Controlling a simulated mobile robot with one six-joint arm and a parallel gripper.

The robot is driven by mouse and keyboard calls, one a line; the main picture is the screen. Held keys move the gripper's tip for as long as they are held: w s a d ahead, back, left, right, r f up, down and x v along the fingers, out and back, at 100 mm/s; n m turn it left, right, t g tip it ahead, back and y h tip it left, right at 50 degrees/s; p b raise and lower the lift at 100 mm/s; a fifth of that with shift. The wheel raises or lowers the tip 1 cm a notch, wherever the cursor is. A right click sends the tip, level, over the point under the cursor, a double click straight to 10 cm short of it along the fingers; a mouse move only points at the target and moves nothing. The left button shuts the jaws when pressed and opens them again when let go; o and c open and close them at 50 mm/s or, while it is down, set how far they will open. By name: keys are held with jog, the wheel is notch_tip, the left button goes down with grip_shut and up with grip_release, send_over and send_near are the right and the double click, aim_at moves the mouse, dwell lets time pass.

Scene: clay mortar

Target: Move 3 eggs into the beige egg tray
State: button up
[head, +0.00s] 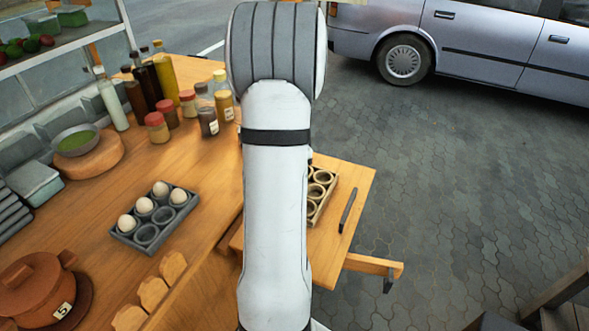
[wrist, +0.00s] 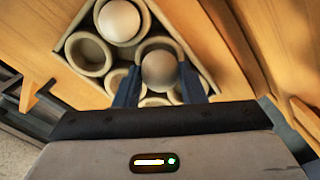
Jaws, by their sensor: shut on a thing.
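The beige egg tray (head: 319,196) stands on the wooden side table, partly hidden behind my arm in the head view. In the wrist view the tray (wrist: 77,27) fills the upper middle; one pale egg (wrist: 119,20) sits in one of its cups, and the cup to its lower left is empty. My gripper (wrist: 160,70) is shut on another egg (wrist: 160,66), at a cup of this tray; I cannot tell whether the egg touches the cup. The gripper is hidden in the head view. A dark grey tray (head: 124,241) on the counter holds several white eggs (head: 126,223) and has empty cups at the front.
A brown pot (head: 36,285) is at the counter's lower left. Bottles and jars (head: 157,127) crowd the back, near a green-filled bowl (head: 75,141). A dark, thin handle (head: 348,210) lies on the side table. Paved ground is open to the right.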

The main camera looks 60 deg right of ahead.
jog(key=shift+f+b, duration=0.7)
jog(key=shift+f, duration=0.4)
dwell(0.3)
jog(key=o, duration=0.8)
jog(key=shift+r, duration=3.95)
